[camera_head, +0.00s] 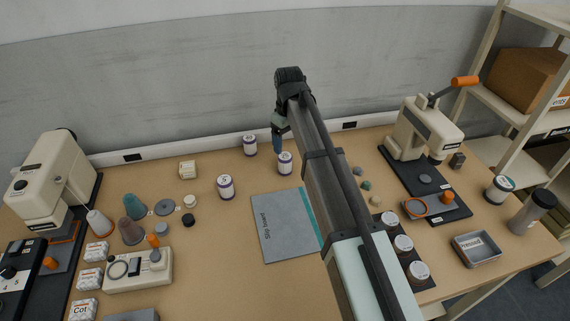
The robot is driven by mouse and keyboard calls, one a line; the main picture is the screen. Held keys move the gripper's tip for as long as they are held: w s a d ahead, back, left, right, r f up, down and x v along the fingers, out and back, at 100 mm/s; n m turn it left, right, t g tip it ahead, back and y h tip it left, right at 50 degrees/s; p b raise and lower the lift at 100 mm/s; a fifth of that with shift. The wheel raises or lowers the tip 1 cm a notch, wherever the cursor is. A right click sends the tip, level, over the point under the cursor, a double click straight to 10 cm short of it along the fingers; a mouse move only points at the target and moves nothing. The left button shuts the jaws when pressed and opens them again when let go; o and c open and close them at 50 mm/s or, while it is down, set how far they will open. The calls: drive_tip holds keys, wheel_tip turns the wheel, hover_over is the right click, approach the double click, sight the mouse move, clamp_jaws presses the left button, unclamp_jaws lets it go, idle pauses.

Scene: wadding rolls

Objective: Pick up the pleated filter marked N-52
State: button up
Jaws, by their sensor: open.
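My gripper (277,150) points down at the back middle of the table, partly behind my arm. It is small in the picture, and I see nothing held in it. No marking N-52 can be read. Three white cylinders with dark bands and labels stand upright nearby: one (285,164) just below and right of the gripper, one (250,146) to its left at the back, and one (225,187) nearer the front left. Whether any is a pleated filter, I cannot tell. Whether the gripper touches the nearest cylinder is unclear.
A grey mat (283,229) lies mid-table, partly under my arm. A cream press (421,132), a dark rack of round white-topped containers (403,244) and a metal tray (476,249) are right.

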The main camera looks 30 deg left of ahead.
sight(286, 156)
drive_tip(key=shift+f, duration=1.75)
drive_tip(key=shift+s+a+f, duration=0.15)
drive_tip(key=shift+f, duration=1.15)
drive_tip(key=shift+s+a+f, duration=0.15)
drive_tip(key=shift+f, duration=1.1)
drive_tip(key=c, duration=1.1)
drive_tip(key=shift+r, duration=0.15)
